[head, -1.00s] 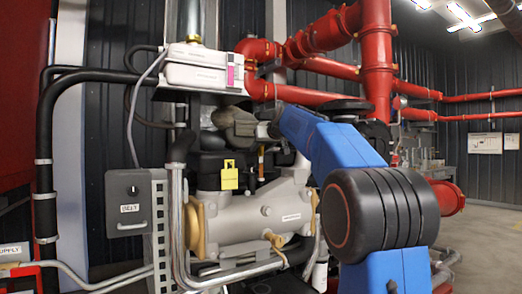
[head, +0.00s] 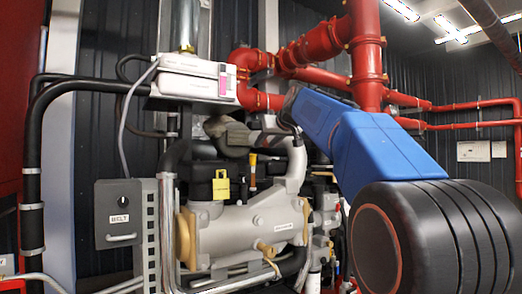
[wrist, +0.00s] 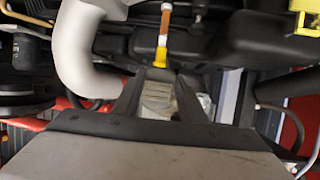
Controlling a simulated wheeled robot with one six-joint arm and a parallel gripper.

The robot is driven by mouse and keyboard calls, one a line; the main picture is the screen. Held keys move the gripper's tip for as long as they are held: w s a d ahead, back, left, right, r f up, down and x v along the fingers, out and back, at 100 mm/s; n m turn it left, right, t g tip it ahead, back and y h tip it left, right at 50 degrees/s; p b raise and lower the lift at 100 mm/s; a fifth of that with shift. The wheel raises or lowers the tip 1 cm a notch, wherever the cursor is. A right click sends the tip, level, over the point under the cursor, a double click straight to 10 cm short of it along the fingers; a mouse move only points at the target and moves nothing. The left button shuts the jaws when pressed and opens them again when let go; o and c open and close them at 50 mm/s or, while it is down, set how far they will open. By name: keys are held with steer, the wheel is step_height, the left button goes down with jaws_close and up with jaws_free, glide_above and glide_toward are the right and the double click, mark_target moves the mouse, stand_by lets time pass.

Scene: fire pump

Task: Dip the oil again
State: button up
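The dipstick (head: 253,168) stands upright in the engine, with a yellow top above a thin orange-brown part. In the wrist view the dipstick (wrist: 162,48) is ahead of the fingers, near the top middle, with its yellow end towards them. My gripper (wrist: 157,82) shows there with two dark fingers spread apart and nothing held between them. The dipstick's lower end is hidden in the engine.
A grey curved pipe (wrist: 85,50) stands close beside the dipstick. A yellow tag (head: 221,184) hangs on the dark engine part to its left. A white box (head: 190,75) and red pipes (head: 367,60) are above and behind. A grey BELT box (head: 122,213) is left.

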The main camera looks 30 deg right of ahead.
steer(key=v, duration=0.3)
steer(key=shift+s, duration=0.1)
stand_by(0.5)
steer(key=s+a+f+g+y, duration=0.1)
steer(key=s+a+f, duration=0.25)
steer(key=f, duration=0.35)
steer(key=s+a+f+g, duration=0.1)
steer(key=s+a+f, duration=0.2)
steer(key=a+f, duration=0.25)
steer(key=s+a+f+g, duration=0.2)
steer(key=s+a+f, duration=0.1)
steer(key=s+f, duration=0.7)
steer(key=s+a+f+n+g, duration=0.1)
steer(key=s+a+f, duration=0.3)
steer(key=s+f, duration=0.6)
steer(key=s+a+f+g, duration=0.3)
steer(key=s+f, duration=0.7)
steer(key=f, duration=1.3)
steer(key=shift+a+g+y, duration=0.3)
steer(key=shift+a, duration=0.35)
steer(key=shift+r, duration=0.1)
